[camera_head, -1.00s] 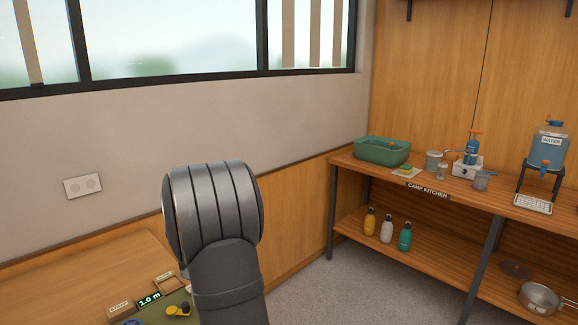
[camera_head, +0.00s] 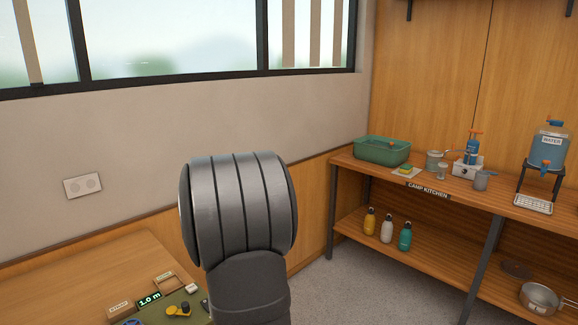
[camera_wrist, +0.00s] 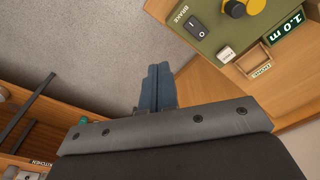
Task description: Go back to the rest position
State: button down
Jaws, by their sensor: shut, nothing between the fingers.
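My gripper (camera_wrist: 156,90) shows in the wrist view with its two dark blue fingers pressed together and nothing between them. It is in free air above the grey floor, apart from the wooden table at the upper right of that view. In the head view only my grey arm shows, in the lower middle; the gripper is hidden there.
The table (camera_head: 68,280) at lower left bears a green mat (camera_wrist: 205,42) with a switch (camera_wrist: 195,27), a yellow and black part (camera_head: 178,309) and a "1.0 m" display (camera_head: 149,299). The camp kitchen shelf (camera_head: 430,190) stands at right with a green basin (camera_head: 382,152) and bottles.

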jog(key=s+d+r+m+t, duration=0.2)
jog(key=s+d+r+m, duration=0.1)
jog(key=d, duration=0.8)
jog(key=s+d+r+m+t+h, duration=0.1)
jog(key=s+d+r+m, duration=0.1)
jog(key=d, duration=0.9)
jog(key=shift+s+d+r+m+t, duration=0.4)
jog(key=shift+s+m, duration=0.4)
jog(key=shift+s, duration=0.2)
